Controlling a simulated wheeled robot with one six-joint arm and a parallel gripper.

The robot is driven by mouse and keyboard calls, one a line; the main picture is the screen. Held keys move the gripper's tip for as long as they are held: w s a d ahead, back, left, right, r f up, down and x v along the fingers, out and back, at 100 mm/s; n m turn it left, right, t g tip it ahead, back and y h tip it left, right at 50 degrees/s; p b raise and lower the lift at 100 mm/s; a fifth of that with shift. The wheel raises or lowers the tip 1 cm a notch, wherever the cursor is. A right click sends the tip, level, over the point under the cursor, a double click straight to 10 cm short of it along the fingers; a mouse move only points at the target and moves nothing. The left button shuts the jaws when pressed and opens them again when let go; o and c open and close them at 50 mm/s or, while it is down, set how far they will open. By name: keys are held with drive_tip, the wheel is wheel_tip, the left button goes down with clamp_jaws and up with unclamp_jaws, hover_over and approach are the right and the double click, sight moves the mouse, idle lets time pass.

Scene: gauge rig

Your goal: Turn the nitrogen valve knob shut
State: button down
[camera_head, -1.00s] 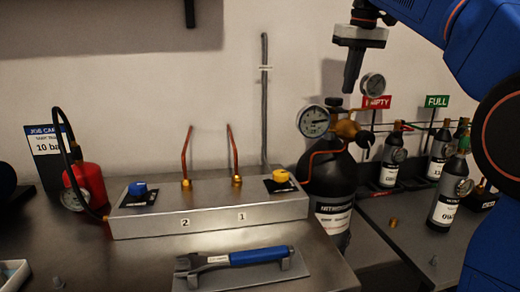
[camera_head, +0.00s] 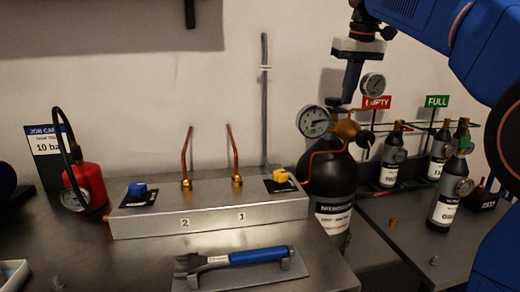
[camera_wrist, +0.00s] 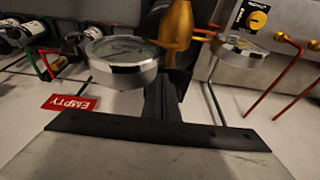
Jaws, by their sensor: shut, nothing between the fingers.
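A large black gas cylinder (camera_head: 328,178) with a white label, blurred, stands right of the bench. Its brass regulator (camera_head: 346,128) carries a left gauge (camera_head: 313,122) and a right gauge (camera_head: 372,84). A dark knob (camera_head: 365,139) sits at the regulator's right; a small dark piece (camera_head: 335,103) shows at the cylinder top. I cannot tell which is the valve knob. My gripper (camera_head: 348,102) is shut and empty, pointing down between the gauges, close above the brass; contact cannot be told. In the wrist view, the fingers (camera_wrist: 163,98) lie near a gauge (camera_wrist: 125,62) and brass body (camera_wrist: 178,27).
A metal manifold (camera_head: 210,219) with blue (camera_head: 137,189) and yellow (camera_head: 280,175) knobs and copper tubes stands left. A blue-handled tool (camera_head: 240,257) lies in front. Small cylinders (camera_head: 443,207) and the EMPTY (camera_head: 377,102) and FULL (camera_head: 437,101) signs are at right.

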drive_tip(key=shift+s+a, duration=0.3)
drive_tip(key=shift+a, duration=0.55)
drive_tip(key=shift+a, duration=0.8)
idle(0.5)
wheel_tip(320, 180, up, 6)
drive_tip(key=shift+s, duration=0.4)
idle(0.6)
drive_tip(key=w+d+f, duration=0.1)
drive_tip(key=d+f, duration=0.2)
drive_tip(key=f, duration=0.3)
drive_tip(key=shift+w+d, duration=0.15)
drive_tip(key=shift+w, duration=0.05)
idle(0.7)
